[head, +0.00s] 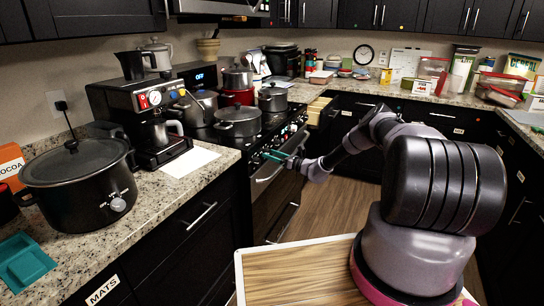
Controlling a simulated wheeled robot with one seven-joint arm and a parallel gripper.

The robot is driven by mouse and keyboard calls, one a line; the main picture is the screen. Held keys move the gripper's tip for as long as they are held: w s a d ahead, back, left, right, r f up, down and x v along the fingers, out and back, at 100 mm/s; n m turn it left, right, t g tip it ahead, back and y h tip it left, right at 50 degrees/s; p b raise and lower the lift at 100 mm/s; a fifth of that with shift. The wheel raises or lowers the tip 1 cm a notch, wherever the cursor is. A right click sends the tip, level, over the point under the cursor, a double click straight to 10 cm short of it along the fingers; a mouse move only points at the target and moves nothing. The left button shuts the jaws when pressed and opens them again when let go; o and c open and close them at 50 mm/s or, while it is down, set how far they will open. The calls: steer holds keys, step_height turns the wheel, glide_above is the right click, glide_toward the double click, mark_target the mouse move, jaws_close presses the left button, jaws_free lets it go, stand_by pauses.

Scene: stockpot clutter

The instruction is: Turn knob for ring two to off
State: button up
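The black stove (256,138) stands between the counters, with its knobs (287,133) in a slanting row along the front panel. The knobs are small and dark with light marks; I cannot read their settings or tell which one is for ring two. My gripper (268,156), with teal fingers, is at the stove front, near the knobs and above the oven handle (268,174). It hides part of the panel. I cannot tell whether it touches a knob, or whether its fingers are apart. The display (199,77) behind the stove seems to read OFF.
A wide dark pot (238,122), a kettle (200,106), a red pot (237,98) and another pot (272,98) crowd the stove top. A coffee machine (150,110) and slow cooker (82,185) stand on the left counter. The floor (322,205) before the stove is clear.

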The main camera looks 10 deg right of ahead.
steer(key=r+v, duration=0.1)
steer(key=v, duration=0.9)
steer(key=shift+s+d+f, duration=0.3)
steer(key=shift+f, duration=0.2)
